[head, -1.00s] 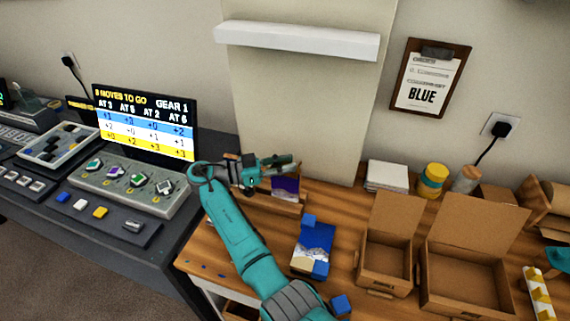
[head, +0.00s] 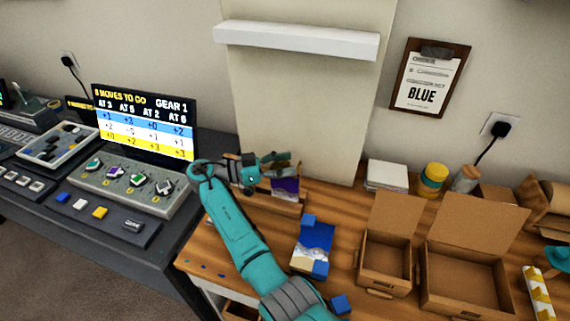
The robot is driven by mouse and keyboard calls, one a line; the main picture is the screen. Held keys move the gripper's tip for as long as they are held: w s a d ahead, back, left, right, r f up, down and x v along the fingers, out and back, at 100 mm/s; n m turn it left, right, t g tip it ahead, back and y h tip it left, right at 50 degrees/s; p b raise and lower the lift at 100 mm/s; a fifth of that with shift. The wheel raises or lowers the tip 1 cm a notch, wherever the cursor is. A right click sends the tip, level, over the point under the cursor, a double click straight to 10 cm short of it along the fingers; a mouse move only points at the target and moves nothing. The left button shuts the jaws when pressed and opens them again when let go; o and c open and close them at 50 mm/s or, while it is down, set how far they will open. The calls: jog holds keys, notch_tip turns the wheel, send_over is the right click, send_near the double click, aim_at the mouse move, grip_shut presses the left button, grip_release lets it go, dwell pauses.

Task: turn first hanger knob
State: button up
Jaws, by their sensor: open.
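A grey control panel (head: 130,188) on the dark desk at left carries a row of knobs. The leftmost knob (head: 95,165) has a teal top; purple, green and white-topped knobs stand to its right. Which knob is the hanger's first is not labelled legibly. A screen (head: 146,122) behind the panel reads "8 moves to go", "Gear 1", "At 3, At 5, At 2, At 6". My gripper (head: 284,164) is open over the back of the wooden bench, right of the panel and apart from the knobs. It partly covers a small purple-and-white picture (head: 285,187).
Blue, white and yellow buttons (head: 80,204) lie in front of the knobs. The wooden bench (head: 262,227) holds blue blocks, a blue-and-white piece (head: 313,243) and open cardboard boxes (head: 387,262). A clipboard (head: 430,78) reading "BLUE" hangs on the wall. A white shelf (head: 297,40) juts above my gripper.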

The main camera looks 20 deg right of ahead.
aim_at(285, 163)
notch_tip(285, 163, up, 10)
jog(key=shift+f, duration=0.1)
dwell(0.4)
